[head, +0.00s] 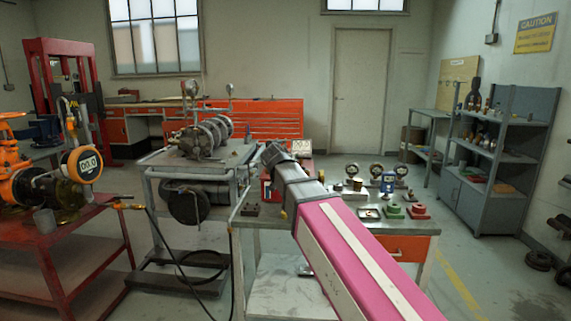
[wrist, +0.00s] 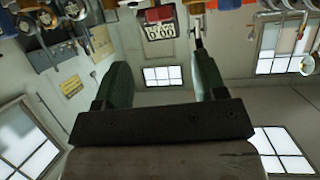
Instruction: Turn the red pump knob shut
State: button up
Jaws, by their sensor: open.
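My gripper (head: 274,154) reaches out over the near workbench in the head view, at the end of my pink arm. In the wrist view its two dark green fingers (wrist: 160,66) stand wide apart with nothing between them. I cannot make out for certain which thing is the red pump knob. A small red piece (head: 418,211) sits on the right of the bench, next to a green one (head: 393,212). A red thing (wrist: 158,14) with a white dial panel shows beyond the fingers in the wrist view, which is upside down. My gripper appears to touch nothing.
The bench (head: 434,233) carries several gauges and fittings. A grey cart (head: 148,172) with a pump stands left of my gripper. A red table (head: 35,252) with an orange motor is at far left. Grey shelves (head: 535,122) stand at right. Floor is open between bench and shelves.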

jog(key=shift+d+f, duration=0.1)
jog(key=w+f+t, duration=0.1)
jog(key=w, duration=0.2)
jog(key=w+d+f+t, duration=0.1)
jog(key=w+t, duration=0.1)
jog(key=w, duration=0.2)
jog(key=w+f+t, duration=0.1)
jog(key=w+f, duration=0.1)
jog(key=w, duration=0.2)
jog(key=shift+d+f+t+h, duration=0.1)
jog(key=shift+d+t+h, duration=0.2)
jog(key=shift+h, duration=0.1)
dwell(0.4)
jog(key=shift+s, duration=0.1)
jog(key=c, duration=0.9)
